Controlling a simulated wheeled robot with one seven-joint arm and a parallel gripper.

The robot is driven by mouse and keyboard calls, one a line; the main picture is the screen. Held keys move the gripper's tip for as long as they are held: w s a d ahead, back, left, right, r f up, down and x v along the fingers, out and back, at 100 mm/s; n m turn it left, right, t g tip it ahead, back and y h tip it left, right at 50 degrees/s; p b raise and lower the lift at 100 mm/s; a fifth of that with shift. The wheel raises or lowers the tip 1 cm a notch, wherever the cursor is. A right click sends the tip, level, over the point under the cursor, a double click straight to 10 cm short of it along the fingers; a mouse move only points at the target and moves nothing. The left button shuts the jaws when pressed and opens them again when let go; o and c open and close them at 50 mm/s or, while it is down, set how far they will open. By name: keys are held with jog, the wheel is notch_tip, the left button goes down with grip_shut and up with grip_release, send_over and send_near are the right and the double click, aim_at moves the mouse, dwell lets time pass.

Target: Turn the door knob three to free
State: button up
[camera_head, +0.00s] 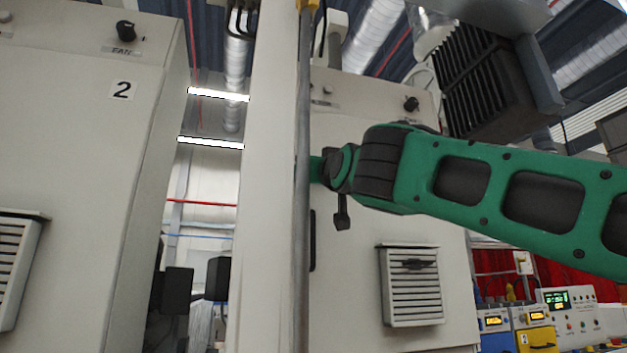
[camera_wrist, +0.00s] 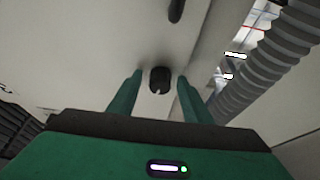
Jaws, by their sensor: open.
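A small black knob (camera_wrist: 160,84) on a pale cabinet panel shows in the wrist view. My gripper (camera_wrist: 160,76) is open, with one green finger on each side of the knob. There are gaps between the knob and both fingers, and I see no contact. A notch or mark shows on the knob's lower edge. No number is readable beside it. In the head view my gripper is mostly hidden behind the grey post and my own wrist, in front of the middle cabinet (camera_head: 350,290). The knob is hidden there.
A black handle (camera_wrist: 176,10) is near the knob. A grey corrugated hose (camera_wrist: 265,70) runs at right in the wrist view. In the head view a vertical post (camera_head: 303,270) stands close to my wrist. A cabinet marked 2 (camera_head: 90,180) stands at left.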

jog(key=c, duration=1.1)
jog(key=shift+o, duration=0.2)
jog(key=shift+m+h, duration=0.6)
jog(key=shift+m, duration=0.5)
jog(key=o, duration=1.1)
jog(key=shift+c, duration=0.2)
jog(key=v, duration=1)
jog(key=shift+s+f, duration=0.25)
